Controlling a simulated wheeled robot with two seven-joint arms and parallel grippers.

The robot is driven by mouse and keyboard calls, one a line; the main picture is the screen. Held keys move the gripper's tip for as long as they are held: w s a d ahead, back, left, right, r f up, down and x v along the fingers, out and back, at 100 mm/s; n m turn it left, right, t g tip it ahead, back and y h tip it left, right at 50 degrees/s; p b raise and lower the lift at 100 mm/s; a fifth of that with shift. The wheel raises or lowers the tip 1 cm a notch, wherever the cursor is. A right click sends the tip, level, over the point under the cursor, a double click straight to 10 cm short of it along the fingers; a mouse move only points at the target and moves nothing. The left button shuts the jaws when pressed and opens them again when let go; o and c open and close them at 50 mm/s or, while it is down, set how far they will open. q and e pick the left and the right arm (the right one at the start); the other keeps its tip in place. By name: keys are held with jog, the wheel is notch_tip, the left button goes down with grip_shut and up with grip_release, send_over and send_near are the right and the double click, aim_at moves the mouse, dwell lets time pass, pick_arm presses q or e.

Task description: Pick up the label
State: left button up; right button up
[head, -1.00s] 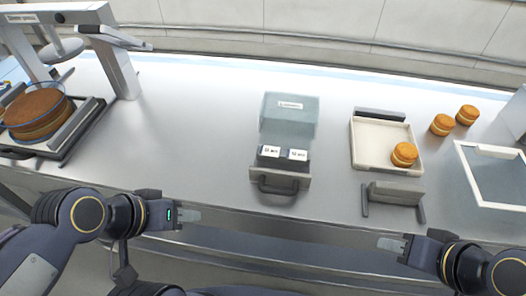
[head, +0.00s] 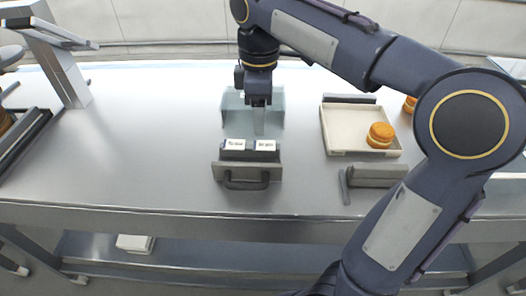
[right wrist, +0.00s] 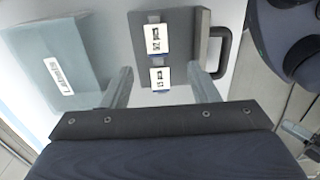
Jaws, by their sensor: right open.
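Two small white labels with dark print, too blurred to read, stand side by side on the dark drawer-like holder: the left label (head: 235,144) and the right label (head: 265,145). The holder (head: 220,172) has a handle at its front. In the right wrist view, one label (right wrist: 156,38) lies beyond the fingertips and the other label (right wrist: 160,78) shows between the fingers. My right gripper (head: 259,130) points down just behind the labels. It is open and empty in the right wrist view (right wrist: 160,74). My left gripper is out of view.
A translucent bluish box (head: 233,104) with its own label stands right behind the holder, beside my right gripper. A cream tray (head: 340,135) with an orange-brown round cake (head: 380,135) is to the right, a grey bracket (head: 375,175) before it. The counter's left-middle is clear.

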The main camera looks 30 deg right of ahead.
aim_at(262, 145)
jog(key=f, duration=0.7)
jog(key=shift+d+f+b, duration=0.15)
jog(key=shift+d+b, duration=0.1)
jog(key=shift+b, duration=0.05)
jog(key=shift+f, duration=0.25)
dwell(0.3)
jog(key=c, duration=0.8)
